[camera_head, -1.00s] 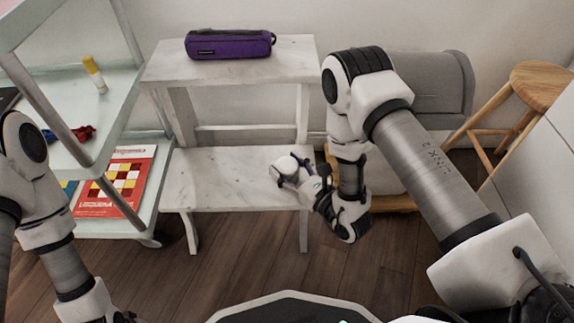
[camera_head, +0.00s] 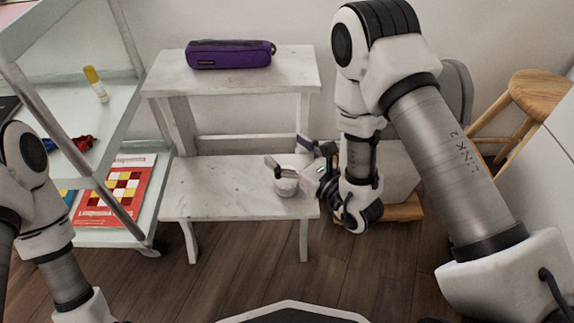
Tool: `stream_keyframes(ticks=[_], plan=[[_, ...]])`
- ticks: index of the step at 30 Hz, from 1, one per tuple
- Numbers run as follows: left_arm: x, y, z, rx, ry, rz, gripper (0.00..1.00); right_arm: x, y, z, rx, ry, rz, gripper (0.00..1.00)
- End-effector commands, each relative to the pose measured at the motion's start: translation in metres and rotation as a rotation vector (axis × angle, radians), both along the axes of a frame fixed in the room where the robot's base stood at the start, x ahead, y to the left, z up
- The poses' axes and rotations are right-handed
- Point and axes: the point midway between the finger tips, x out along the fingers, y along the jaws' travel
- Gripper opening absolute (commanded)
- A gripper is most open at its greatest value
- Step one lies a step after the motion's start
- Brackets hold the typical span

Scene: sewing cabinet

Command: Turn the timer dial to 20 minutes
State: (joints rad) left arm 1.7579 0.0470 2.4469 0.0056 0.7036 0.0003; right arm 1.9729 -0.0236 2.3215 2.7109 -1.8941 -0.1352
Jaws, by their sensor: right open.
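A small white round timer (camera_head: 286,186) stands on the lower shelf of the white step stand (camera_head: 215,190), near its right side. Its dial marks are too small to read. My right gripper (camera_head: 288,160) is open, just above and to the right of the timer, with its fingers spread over the timer's top. I cannot tell whether a finger touches it. My left arm shows at the left edge, but its gripper is out of view.
A purple pencil case (camera_head: 230,54) lies on the stand's upper shelf. A glass-shelved cart (camera_head: 95,122) at the left holds a glue stick (camera_head: 96,84) and a red book (camera_head: 118,192). A wooden stool (camera_head: 540,95) stands at the right. The lower shelf's left is clear.

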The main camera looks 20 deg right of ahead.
Motion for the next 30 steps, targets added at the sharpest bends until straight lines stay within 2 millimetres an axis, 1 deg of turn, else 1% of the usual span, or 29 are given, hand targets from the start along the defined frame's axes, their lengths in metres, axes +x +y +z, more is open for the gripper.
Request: stream_keyframes(ticks=[1, 3, 11, 14, 16, 17, 18, 20, 21, 22, 23, 24, 26, 27, 28, 29, 30], plan=[[0.000, 0.000, 0.000, 0.000, 0.000, 0.000, 0.00, 0.000, 0.000, 0.006, 0.000, -0.002, 0.000, 0.89], [0.000, 0.000, 0.000, 0.000, 0.000, 0.000, 0.00, 0.000, 0.000, 0.010, 0.000, 0.001, 0.000, 0.89], [0.000, 0.000, 0.000, 0.000, 0.000, 0.000, 0.00, -0.001, 0.000, 0.011, 0.001, 0.004, 0.002, 0.89], [0.000, 0.000, 0.016, 0.000, 0.001, -0.001, 0.00, -0.010, 0.009, 0.012, 0.007, 0.055, 0.053, 0.89], [-0.001, 0.000, 0.037, 0.000, 0.002, -0.002, 0.00, -0.032, 0.028, 0.007, 0.015, 0.163, 0.168, 0.89], [-0.001, 0.000, 0.046, 0.000, 0.003, -0.002, 0.00, -0.047, 0.040, 0.002, 0.017, 0.227, 0.242, 0.89], [-0.001, 0.000, 0.056, 0.000, 0.003, -0.003, 0.00, -0.074, 0.057, -0.006, 0.013, 0.321, 0.362, 0.89], [-0.002, -0.001, 0.070, 0.000, 0.004, -0.004, 0.00, -0.127, 0.080, -0.019, -0.015, 0.472, 0.582, 0.89], [-0.002, -0.001, 0.077, 0.000, 0.005, -0.004, 0.00, -0.169, 0.091, -0.025, -0.050, 0.566, 0.749, 0.89], [-0.002, -0.001, 0.082, 0.000, 0.006, -0.005, 0.00, -0.202, 0.094, -0.028, -0.086, 0.628, 0.875, 0.89], [-0.003, -0.001, 0.086, 0.000, 0.007, -0.005, 0.00, -0.235, 0.093, -0.030, -0.131, 0.680, 1.004, 0.89], [-0.003, -0.001, 0.092, -0.001, 0.008, -0.006, 0.00, -0.277, 0.085, -0.032, -0.203, 0.736, 1.174, 0.89], [-0.004, -0.001, 0.099, -0.001, 0.009, -0.007, 0.00, -0.332, 0.061, -0.034, -0.340, 0.780, 1.421, 0.89], [-0.004, -0.001, 0.103, -0.001, 0.010, -0.008, 0.00, -0.361, 0.039, -0.037, -0.444, 0.783, 1.574, 0.89], [-0.004, -0.001, 0.106, -0.001, 0.010, -0.008, 0.00, -0.377, 0.021, -0.040, -0.528, 0.772, 1.678, 0.89], [-0.004, -0.001, 0.108, -0.001, 0.011, -0.008, 0.00, -0.389, 0.004, -0.043, -0.613, 0.750, 1.769, 0.89], [-0.004, -0.001, 0.110, -0.001, 0.011, -0.009, 0.00, -0.399, -0.019, -0.049, -0.726, 0.711, 1.873, 0.89]])
